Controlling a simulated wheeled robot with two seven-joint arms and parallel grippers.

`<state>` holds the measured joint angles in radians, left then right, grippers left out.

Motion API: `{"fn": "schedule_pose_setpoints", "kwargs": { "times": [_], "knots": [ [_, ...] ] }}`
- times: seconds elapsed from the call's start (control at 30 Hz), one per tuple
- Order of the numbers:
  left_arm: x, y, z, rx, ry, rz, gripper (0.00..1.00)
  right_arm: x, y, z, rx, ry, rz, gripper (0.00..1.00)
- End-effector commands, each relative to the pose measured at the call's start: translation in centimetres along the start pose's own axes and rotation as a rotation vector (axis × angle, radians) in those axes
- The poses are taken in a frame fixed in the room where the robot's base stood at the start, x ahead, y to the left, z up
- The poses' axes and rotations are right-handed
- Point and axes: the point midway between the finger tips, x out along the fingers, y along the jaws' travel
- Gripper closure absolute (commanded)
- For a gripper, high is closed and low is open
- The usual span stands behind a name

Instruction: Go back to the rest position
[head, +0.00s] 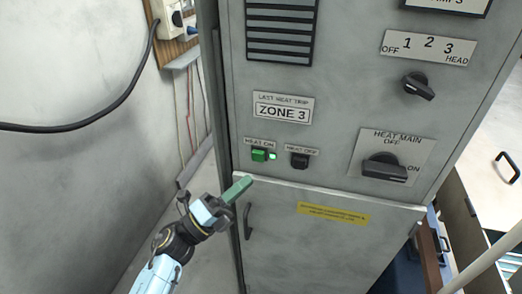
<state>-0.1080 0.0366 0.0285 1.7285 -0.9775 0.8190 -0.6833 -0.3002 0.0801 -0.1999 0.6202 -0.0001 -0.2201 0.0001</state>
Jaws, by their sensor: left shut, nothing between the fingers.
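My left gripper (238,189) is shut and empty, with its green fingers together. It is in front of the grey cabinet (340,100), below the green HEAT ON button (259,155) and near the top left of the cabinet's lower door. I see a gap between the fingertips and the button in the picture. A small green light (273,156) is lit beside that button. The black HEAT OFF button (300,160) is to its right. The HEAT MAIN knob (384,167) has its handle toward ON. My right gripper is not in view.
The cabinet's lower door (320,245) is shut and has a dark handle (248,221) beside my left gripper. A black cable (80,123) hangs along the left wall to a socket box (168,20). Drawers and a pale worktop (490,140) stand at the right.

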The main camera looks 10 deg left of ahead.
Motion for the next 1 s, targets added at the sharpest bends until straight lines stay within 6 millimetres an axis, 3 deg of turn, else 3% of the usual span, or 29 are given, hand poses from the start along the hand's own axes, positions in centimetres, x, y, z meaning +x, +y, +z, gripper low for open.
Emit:
{"fn": "schedule_pose_setpoints", "kwargs": {
  "times": [0.13,0.23,0.33,0.47,0.67,0.77,0.9,1.0],
  "knots": [
    [-0.1,0.2,0.0,-0.006,-0.003,0.003,1.0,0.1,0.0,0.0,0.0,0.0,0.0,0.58],
    [-0.9,2.1,-0.2,-0.067,-0.033,0.035,1.0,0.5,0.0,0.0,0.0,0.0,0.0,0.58],
    [-2.9,6.4,-0.7,-0.212,-0.111,0.114,1.0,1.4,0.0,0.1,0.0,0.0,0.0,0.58],
    [-7.2,13.7,-2.0,-0.452,-0.257,0.257,1.0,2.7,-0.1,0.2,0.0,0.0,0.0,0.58],
    [-15.5,23.5,-5.6,-0.774,-0.496,0.482,1.0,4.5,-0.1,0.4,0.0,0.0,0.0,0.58],
    [-20.8,28.0,-8.3,-0.923,-0.633,0.605,1.0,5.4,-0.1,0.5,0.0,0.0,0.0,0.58],
    [-29.1,33.0,-12.9,-1.109,-0.846,0.784,1.0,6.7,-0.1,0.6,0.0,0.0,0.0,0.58],
    [-35.5,35.5,-16.5,-1.219,-1.008,0.912,1.0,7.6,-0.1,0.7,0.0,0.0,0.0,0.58]
  ]
}}
